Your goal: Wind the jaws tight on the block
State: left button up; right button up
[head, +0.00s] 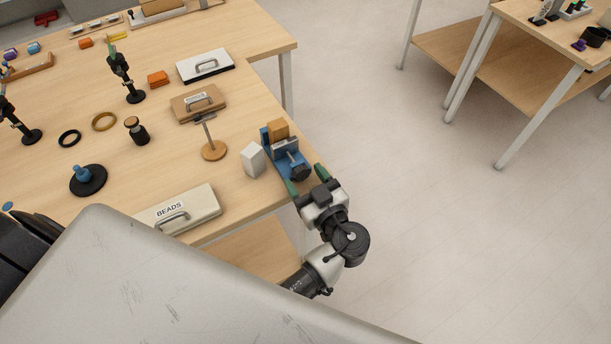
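A blue vise (292,160) stands at the table's right edge. A light wooden block (278,129) sits at its far end, by the grey jaw plate (285,146); I cannot tell whether the jaws touch the block. A dark knob (300,173) is on the vise's near end. Contact with the knob cannot be made out. My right gripper is not in view.
A white block (252,159) stands just left of the vise. A round wooden stand with a T-shaped top (214,150), a BEADS box (180,211) and a brown handled box (199,103) are farther left. Right of the table is open floor.

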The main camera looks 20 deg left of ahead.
pick_arm(q)
jog(key=c, duration=0.8)
jog(key=shift+o, duration=0.2)
jog(key=shift+f+m+b, duration=0.15)
jog(key=shift+m+b, duration=0.3)
jog(key=shift+m, duration=0.95)
jog(key=shift+r, duration=0.2)
jog(key=o, duration=0.9)
jog(key=shift+a, duration=0.1)
jog(key=shift+f, duration=0.1)
